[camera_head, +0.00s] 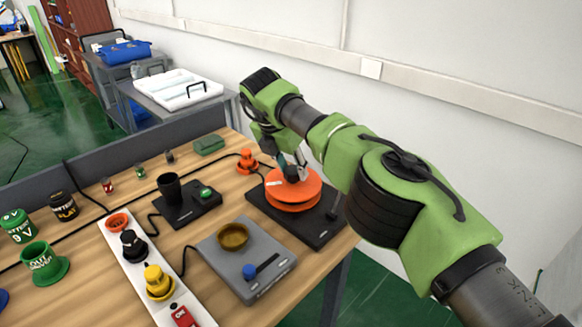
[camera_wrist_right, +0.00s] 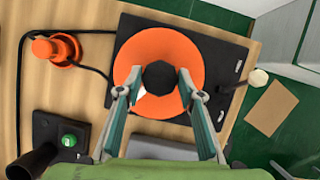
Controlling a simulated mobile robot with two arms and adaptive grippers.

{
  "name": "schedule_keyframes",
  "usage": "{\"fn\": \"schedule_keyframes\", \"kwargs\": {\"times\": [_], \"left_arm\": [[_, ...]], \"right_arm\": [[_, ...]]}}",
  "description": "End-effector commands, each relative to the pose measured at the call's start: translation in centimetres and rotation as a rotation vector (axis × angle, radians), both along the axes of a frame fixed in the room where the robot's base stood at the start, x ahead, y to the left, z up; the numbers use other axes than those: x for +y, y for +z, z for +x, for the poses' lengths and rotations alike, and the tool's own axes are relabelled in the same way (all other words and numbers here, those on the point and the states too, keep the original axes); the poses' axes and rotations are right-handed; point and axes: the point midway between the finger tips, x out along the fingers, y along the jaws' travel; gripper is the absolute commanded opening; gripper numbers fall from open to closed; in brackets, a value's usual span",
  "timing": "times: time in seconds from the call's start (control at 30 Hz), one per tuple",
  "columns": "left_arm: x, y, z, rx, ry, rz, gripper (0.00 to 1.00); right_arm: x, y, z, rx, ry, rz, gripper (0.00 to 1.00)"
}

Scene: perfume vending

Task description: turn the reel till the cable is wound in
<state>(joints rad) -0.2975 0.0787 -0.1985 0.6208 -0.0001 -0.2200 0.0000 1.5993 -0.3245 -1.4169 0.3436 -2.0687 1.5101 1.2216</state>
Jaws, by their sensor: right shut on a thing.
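The orange reel (camera_head: 303,197) lies flat on a black base plate (camera_head: 262,205) at the right end of the wooden table. It also shows in the right wrist view (camera_wrist_right: 150,105), with a dark knob (camera_wrist_right: 160,77) on its top. My right gripper (camera_head: 291,168) reaches down from above, its fingers on both sides of the knob and shut on it. The black cable (camera_wrist_right: 85,68) runs from the base's left side and around an orange plug-like piece (camera_wrist_right: 55,49), which also shows in the head view (camera_head: 247,161). My left gripper is not in view.
A grey scale-like box with a brass bowl (camera_head: 233,236) stands left of the base. A black device with a cup (camera_head: 170,188) and a white strip with coloured plugs (camera_head: 135,262) stand further left. A plain wall is behind my right arm.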

Motion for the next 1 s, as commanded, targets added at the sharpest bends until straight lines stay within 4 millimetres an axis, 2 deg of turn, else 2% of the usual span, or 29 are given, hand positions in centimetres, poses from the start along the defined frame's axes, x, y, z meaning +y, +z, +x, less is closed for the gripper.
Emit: {"fn": "schedule_keyframes", "kwargs": {"times": [0.17,0.2,0.23,0.67,0.77,1.0], "left_arm": [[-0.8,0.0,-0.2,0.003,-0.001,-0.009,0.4],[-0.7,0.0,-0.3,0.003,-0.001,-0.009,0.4],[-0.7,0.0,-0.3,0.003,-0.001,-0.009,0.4],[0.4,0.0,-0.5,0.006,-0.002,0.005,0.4],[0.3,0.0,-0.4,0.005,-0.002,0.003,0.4],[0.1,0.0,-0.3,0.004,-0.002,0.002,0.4]], "right_arm": [[0.1,-0.1,0.0,0.0,0.0,0.004,0.0],[0.1,-0.1,0.0,0.0,0.0,0.004,0.42],[0.1,-0.1,0.0,0.0,0.0,0.004,0.5],[0.1,0.5,-0.1,0.0,0.0,0.002,0.52],[0.4,1.7,-0.5,-0.002,0.002,0.003,0.52],[1.5,6.5,-2.1,-0.004,0.002,0.002,0.52]]}}
